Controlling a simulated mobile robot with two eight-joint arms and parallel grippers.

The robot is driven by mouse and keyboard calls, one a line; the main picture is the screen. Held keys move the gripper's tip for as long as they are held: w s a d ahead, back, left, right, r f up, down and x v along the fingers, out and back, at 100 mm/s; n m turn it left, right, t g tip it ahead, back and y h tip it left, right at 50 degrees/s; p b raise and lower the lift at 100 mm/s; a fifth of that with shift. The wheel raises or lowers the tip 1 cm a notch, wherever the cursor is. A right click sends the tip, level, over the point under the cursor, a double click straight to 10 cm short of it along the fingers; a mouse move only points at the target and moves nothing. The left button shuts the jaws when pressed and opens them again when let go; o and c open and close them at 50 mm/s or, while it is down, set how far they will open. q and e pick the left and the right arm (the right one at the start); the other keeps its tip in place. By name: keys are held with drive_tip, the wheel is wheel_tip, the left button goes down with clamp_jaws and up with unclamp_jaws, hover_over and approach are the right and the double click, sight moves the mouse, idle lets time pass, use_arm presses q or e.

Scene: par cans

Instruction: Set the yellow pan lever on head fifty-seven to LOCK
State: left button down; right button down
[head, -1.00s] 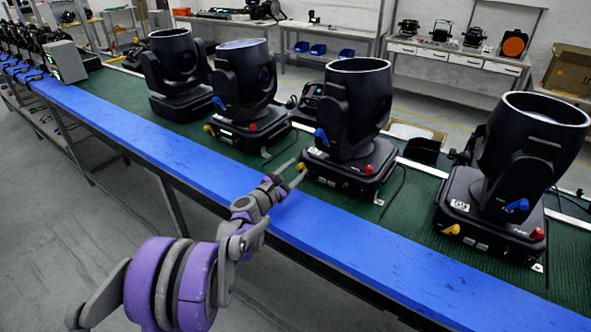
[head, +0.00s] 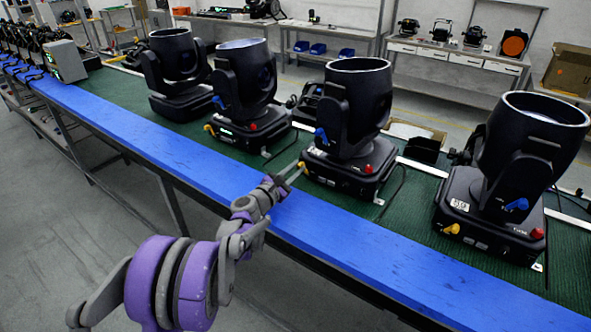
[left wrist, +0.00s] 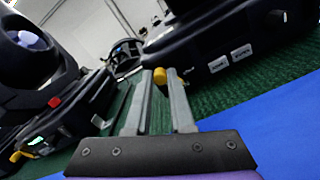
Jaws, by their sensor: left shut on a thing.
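My left gripper (head: 294,169) reaches over the blue table edge to the lower left corner of the base of a black moving head (head: 350,115) in the middle. A small yellow lever (head: 302,165) sticks out there. In the left wrist view, the yellow lever (left wrist: 160,75) sits between the tips of my two grey fingers (left wrist: 161,88), which are shut on it. The head's number and the lever's markings are too small to read. My right gripper is not in view.
Another black head (head: 525,150) with its own yellow lever (head: 451,229) stands to the right. Two more heads (head: 245,85) (head: 177,65) stand to the left on the green mat (head: 420,220). The blue front strip (head: 350,245) is clear.

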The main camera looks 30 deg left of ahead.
use_arm(q)
drive_tip(key=m, duration=0.2)
drive_tip(key=d+m+p, duration=0.1)
drive_tip(key=shift+r, duration=0.25)
drive_tip(key=m, duration=0.1)
drive_tip(key=m+p, duration=0.1)
drive_tip(key=m, duration=0.1)
drive_tip(key=shift+d, duration=0.35)
drive_tip(key=m, duration=0.1)
drive_tip(key=d+m+p, duration=0.1)
drive_tip(key=m, duration=0.1)
drive_tip(key=shift+p, duration=0.3)
drive_tip(key=shift+s+d+f+m+p, duration=0.1)
drive_tip(key=shift+f+m+p, duration=0.1)
drive_tip(key=shift+m, duration=0.4)
drive_tip(key=shift+d+f+m+p, duration=0.1)
drive_tip(key=shift+m+p, duration=0.05)
drive_tip(key=shift+m, duration=0.45)
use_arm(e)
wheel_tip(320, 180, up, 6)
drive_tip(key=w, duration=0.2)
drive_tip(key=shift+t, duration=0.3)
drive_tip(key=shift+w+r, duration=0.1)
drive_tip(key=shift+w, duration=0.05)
use_arm(q)
drive_tip(key=c, duration=0.8)
unclamp_jaws()
